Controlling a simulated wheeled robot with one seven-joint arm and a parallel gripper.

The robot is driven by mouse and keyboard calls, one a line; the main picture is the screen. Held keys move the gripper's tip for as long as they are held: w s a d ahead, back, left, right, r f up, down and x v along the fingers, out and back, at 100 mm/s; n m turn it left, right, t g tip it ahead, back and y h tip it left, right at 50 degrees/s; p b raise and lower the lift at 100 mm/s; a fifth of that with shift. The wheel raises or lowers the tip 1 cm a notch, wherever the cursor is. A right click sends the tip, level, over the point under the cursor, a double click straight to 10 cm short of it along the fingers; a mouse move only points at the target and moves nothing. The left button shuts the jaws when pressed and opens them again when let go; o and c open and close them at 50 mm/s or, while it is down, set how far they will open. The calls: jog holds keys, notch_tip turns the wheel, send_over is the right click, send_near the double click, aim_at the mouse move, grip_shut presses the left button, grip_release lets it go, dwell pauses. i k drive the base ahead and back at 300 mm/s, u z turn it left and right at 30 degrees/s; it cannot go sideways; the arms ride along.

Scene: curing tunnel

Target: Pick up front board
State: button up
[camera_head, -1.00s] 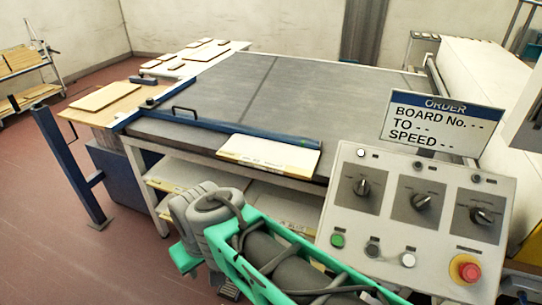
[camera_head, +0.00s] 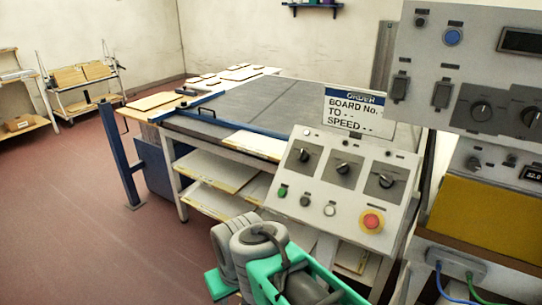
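A flat pale board (camera_head: 255,144) lies at the near edge of the grey belt table (camera_head: 290,108), left of the control panel; it looks like the front board. Its right end is partly hidden by the panel. Another tan board (camera_head: 156,101) lies at the table's far left end, beyond the blue guide bar. Several smaller boards (camera_head: 236,73) lie on a white surface at the back. Part of my green and grey arm shows at the bottom centre, apart from the boards. My gripper is not in view.
A sloped control panel (camera_head: 316,192) with knobs and a red button stands in front, under an order sign (camera_head: 355,110). A blue post (camera_head: 122,155) stands at the table's left corner. Shelves under the table hold boards (camera_head: 222,171). Red floor (camera_head: 85,230) is clear at left.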

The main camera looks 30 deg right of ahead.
aim_at(259, 145)
jog(key=u, duration=0.5)
jog(key=i, duration=0.7)
jog(key=u, duration=0.55)
jog(key=i, duration=0.85)
jog(key=z, duration=0.7)
jog(key=i, duration=0.7)
jog(key=z, duration=1.15)
jog(key=i, duration=0.2)
jog(key=z, duration=0.15)
